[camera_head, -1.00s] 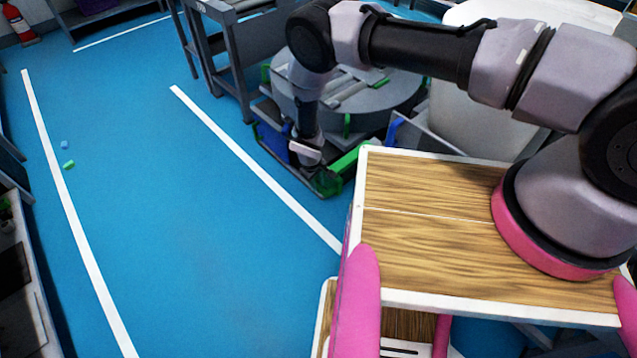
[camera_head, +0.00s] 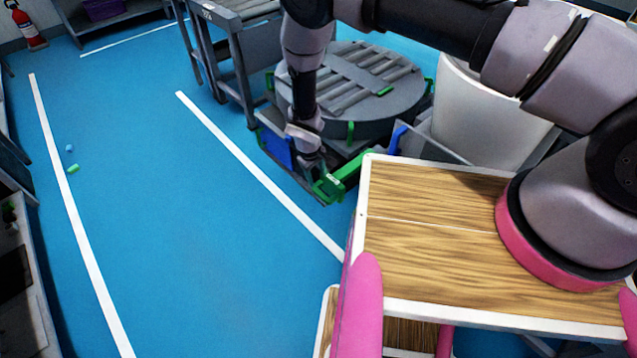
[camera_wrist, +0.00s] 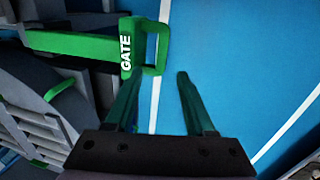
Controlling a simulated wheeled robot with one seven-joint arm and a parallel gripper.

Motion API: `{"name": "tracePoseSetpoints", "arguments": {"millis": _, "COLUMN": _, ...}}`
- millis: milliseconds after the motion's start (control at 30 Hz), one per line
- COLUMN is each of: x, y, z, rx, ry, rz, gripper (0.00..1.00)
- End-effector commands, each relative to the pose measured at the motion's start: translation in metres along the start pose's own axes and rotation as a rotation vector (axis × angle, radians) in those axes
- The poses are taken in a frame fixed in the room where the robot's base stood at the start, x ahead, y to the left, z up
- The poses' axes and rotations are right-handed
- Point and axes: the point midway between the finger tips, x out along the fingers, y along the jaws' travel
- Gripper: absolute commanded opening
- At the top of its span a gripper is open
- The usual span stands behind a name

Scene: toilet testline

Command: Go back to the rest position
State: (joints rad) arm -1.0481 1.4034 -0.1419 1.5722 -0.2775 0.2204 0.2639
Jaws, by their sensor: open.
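My gripper (camera_head: 326,187) is low beside the round roller station, at the end of my downward-reaching arm. In the wrist view my gripper (camera_wrist: 158,75) shows two dark green fingers spread apart with nothing held between them. A green handle marked GATE (camera_wrist: 138,50) lies just beyond the fingertips, its loop close to the left finger. In the head view the green gate bar (camera_head: 346,170) is right beside my gripper. I cannot tell whether they touch.
The round grey roller turntable (camera_head: 370,85) stands behind my gripper. A white bin (camera_head: 480,120) is to its right and a grey rack (camera_head: 235,60) to its left. Blue floor (camera_head: 190,240) is open at left, with a small green piece (camera_head: 73,169) on it.

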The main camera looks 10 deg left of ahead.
Motion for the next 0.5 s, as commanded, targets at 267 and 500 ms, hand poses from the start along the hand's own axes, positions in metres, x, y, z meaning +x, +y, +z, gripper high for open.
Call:
{"name": "tracePoseSetpoints", "arguments": {"millis": 267, "x": -0.0106, "y": 0.0002, "z": 0.0006, "rx": 0.000, "ry": -0.001, "rz": 0.000, "gripper": 0.55}}
{"name": "tracePoseSetpoints", "arguments": {"millis": 500, "x": -0.0104, "y": 0.0002, "z": 0.0004, "rx": 0.000, "ry": -0.001, "rz": 0.000, "gripper": 0.55}}
